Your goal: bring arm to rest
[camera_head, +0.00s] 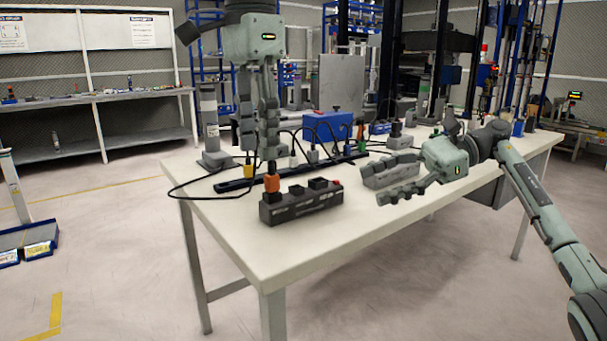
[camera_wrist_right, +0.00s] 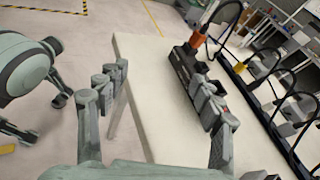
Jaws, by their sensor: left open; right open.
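My left gripper (camera_head: 257,146) points down over the table, its open fingers just above and behind an orange plug (camera_head: 271,184). The plug stands upright in the left end of a black socket block (camera_head: 303,206); whether the fingers touch it I cannot tell. My right gripper (camera_head: 376,187) is open and empty over the table's right part, fingers pointing left. In the right wrist view its fingers (camera_wrist_right: 158,80) are spread with bare tabletop between them, and the orange plug (camera_wrist_right: 197,40) shows beyond.
The white table (camera_head: 285,255) has free room at its front. Behind the block lie a long black power strip (camera_head: 235,184), looping black cables and a blue box (camera_head: 327,127). A grey post on a base (camera_head: 213,157) stands at the left edge. A shelf (camera_head: 95,97) stands far left.

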